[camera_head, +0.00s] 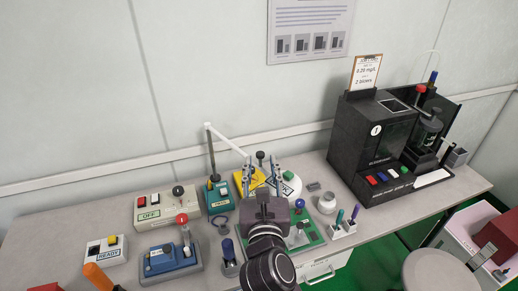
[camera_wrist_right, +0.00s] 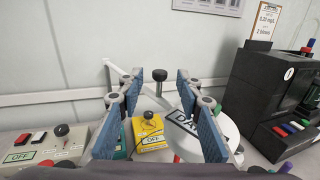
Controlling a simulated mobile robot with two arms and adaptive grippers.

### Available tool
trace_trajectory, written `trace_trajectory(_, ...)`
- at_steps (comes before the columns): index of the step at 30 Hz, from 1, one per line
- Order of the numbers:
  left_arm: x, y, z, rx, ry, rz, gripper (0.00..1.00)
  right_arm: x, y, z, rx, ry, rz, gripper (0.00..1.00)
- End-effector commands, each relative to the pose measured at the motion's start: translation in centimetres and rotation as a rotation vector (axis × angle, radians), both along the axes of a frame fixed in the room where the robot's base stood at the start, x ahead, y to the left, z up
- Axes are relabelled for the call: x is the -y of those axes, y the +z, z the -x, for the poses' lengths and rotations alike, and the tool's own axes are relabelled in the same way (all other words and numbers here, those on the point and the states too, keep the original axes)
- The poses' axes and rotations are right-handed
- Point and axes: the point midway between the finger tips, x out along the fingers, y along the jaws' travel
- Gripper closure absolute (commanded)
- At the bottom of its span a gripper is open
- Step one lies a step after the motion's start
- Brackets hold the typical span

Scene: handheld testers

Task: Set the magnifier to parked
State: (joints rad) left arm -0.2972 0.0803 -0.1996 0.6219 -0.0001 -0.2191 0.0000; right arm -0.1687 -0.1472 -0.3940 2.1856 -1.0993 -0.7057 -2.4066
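The magnifier appears to be the jointed white arm (camera_head: 228,140) on a dark post with a teal base (camera_head: 218,197), leading toward a white round head (camera_head: 292,187). In the right wrist view, the white arm (camera_wrist_right: 118,70) passes behind the left finger and the round head (camera_wrist_right: 228,128) is partly behind the right finger. A label on or before the head is partly hidden. A black knob (camera_wrist_right: 160,75) shows between the fingertips. My right gripper (camera_head: 262,162) is open, its fingers on either side of this knob in the picture; contact cannot be told. My left gripper is not in view.
A switch box (camera_head: 165,208), a blue device (camera_head: 170,258) and a READY box (camera_head: 106,250) stand left. A large black machine (camera_head: 365,150) stands right. Pens in a holder (camera_head: 343,228) stand nearby.

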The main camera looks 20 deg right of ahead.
Motion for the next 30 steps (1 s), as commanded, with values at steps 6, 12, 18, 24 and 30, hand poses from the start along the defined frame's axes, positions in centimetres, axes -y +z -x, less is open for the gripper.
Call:
trace_trajectory(6, -0.1, 0.5, 2.1, -0.030, 0.000, -0.003, 0.60, 0.9, 0.2, -3.4, 0.002, 0.000, 0.001, 0.67)
trace_trajectory(12, -0.1, 0.7, 1.1, -0.017, 0.000, -0.002, 0.60, 1.2, 0.1, -4.7, 0.000, 0.001, 0.001, 0.67)
trace_trajectory(18, 0.1, 0.8, -0.6, 0.008, 0.000, 0.001, 0.60, 1.3, 0.0, -4.9, 0.000, 0.001, 0.000, 0.67)
trace_trajectory(24, 0.1, 0.8, -0.5, 0.006, 0.000, 0.001, 0.60, 1.3, 0.0, -4.8, 0.000, 0.001, 0.000, 0.83)
trace_trajectory(30, 0.0, 0.8, 0.1, -0.001, 0.000, 0.001, 0.60, 1.3, 0.0, -4.8, 0.000, 0.001, 0.000, 1.00)
